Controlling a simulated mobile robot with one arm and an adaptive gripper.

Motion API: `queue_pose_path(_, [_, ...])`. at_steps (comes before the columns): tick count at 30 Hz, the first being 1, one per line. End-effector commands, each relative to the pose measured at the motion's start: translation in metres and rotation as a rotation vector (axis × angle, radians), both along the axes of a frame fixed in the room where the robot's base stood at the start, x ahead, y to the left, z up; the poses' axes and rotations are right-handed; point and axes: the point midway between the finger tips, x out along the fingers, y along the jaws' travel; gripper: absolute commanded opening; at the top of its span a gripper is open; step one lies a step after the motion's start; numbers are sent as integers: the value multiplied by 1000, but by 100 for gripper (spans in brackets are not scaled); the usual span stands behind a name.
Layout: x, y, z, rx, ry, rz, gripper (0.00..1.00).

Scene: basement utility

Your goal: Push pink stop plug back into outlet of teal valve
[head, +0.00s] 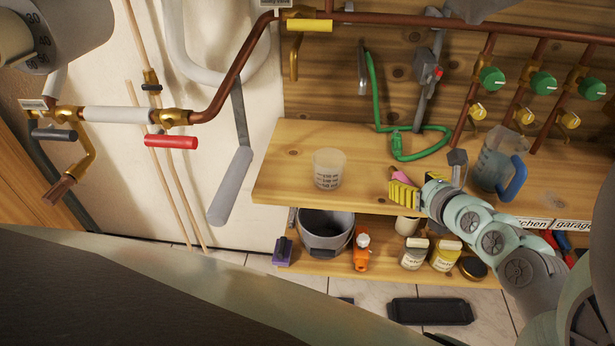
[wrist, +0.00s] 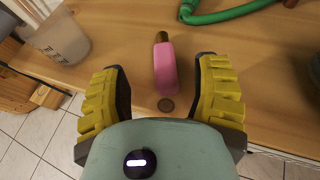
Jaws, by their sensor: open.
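The pink stop plug (wrist: 165,68), with a dark brass-coloured end, lies on the wooden bench. In the head view only a little of its pink (head: 401,175) shows behind my gripper (head: 403,193). My gripper also shows in the wrist view (wrist: 162,80), its yellow fingers open and empty, one on each side of the plug with gaps on both sides. Three green-to-teal valve knobs (head: 491,78) (head: 543,82) (head: 592,88) sit on copper pipes at the right; I cannot tell which is the teal valve. Brass fittings with yellow knobs (head: 478,111) hang below them.
A clear measuring cup (head: 328,169) stands left on the bench (head: 280,165), a blue-handled jug (head: 490,170) to the right. A green hose (head: 408,156) lies behind the plug. The lower shelf holds a bucket (head: 326,240) and bottles. The bench between cup and gripper is clear.

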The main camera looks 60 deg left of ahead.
Motion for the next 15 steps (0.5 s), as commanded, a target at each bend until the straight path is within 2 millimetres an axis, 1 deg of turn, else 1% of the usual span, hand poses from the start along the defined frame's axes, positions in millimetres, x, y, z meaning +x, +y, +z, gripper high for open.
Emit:
queue_pose_path(3, [7,14,-10,5,2,2,62])
queue_pose_path(7, [12,28,-15,4,0,4,62])
queue_pose_path(12, [15,38,-20,1,0,5,62])
queue_pose_path(15, [15,38,-20,0,-1,6,62])
